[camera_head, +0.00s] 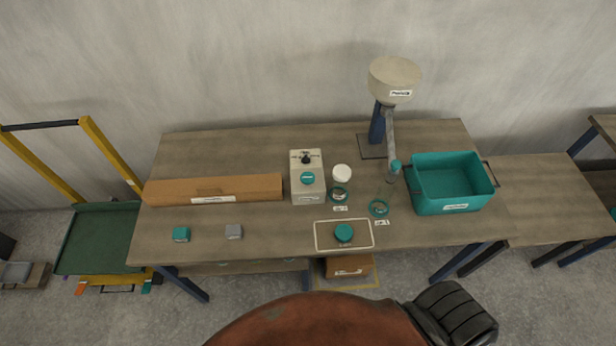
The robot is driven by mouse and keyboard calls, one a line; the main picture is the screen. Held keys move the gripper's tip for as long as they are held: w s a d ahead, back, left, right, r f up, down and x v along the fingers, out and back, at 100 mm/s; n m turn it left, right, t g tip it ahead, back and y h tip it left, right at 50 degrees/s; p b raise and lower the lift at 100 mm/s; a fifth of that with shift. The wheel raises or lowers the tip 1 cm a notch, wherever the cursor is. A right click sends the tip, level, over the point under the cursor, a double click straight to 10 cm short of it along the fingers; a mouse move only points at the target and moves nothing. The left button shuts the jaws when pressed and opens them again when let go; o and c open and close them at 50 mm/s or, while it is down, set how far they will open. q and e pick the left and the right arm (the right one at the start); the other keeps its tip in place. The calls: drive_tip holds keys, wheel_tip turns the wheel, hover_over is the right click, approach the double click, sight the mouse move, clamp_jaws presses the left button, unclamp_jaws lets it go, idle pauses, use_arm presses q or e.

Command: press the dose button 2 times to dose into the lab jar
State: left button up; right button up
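A beige control box (308,191) stands on the table, left of centre. It has a round teal button (307,178) on its top and a small black knob (306,159) behind it. A beige hopper (394,80) stands on a blue post, with a clear tube (391,133) coming down to a teal-tipped end (395,167). The labels are too small to read. Neither of my grippers is in view.
A teal bin (450,203) stands on the right. A long brown carton (213,189) lies on the left. A framed mat (321,243) holds a teal round piece (344,232). A white round piece (342,172) stands mid-table.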

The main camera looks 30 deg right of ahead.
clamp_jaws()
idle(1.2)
